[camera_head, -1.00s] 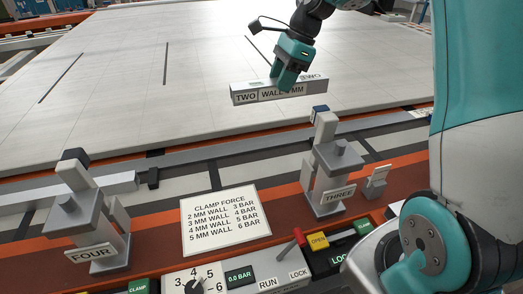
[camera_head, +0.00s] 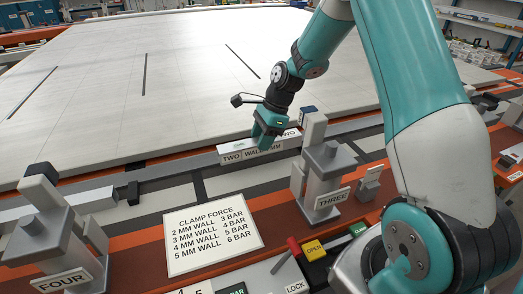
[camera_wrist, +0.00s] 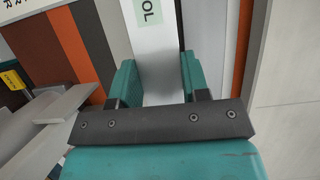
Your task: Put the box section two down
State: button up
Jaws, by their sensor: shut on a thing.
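The box section two (camera_head: 236,155) is a pale grey bar marked TWO and WALL in MM; the wall digit is covered or unreadable. In the head view it lies along the near edge of the big pale panel, close to the grey rail. Whether it touches anything below is unclear. My gripper (camera_head: 267,141) is shut on it near its middle. In the wrist view the section (camera_wrist: 156,60) runs between the teal fingers of my gripper (camera_wrist: 157,84), with a pale green label ending in OL on it.
The clamp marked THREE (camera_head: 324,170) stands just right of the section, and the clamp marked FOUR (camera_head: 50,240) at lower left. A clamp force card (camera_head: 212,228) lies between them. The grey rail (camera_head: 95,200) runs along the pale panel (camera_head: 110,110). An OPEN button (camera_head: 313,249) is in front.

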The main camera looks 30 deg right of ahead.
jog(key=shift+f, duration=2.05)
jog(key=o, duration=1.1)
jog(key=shift+f, duration=0.15)
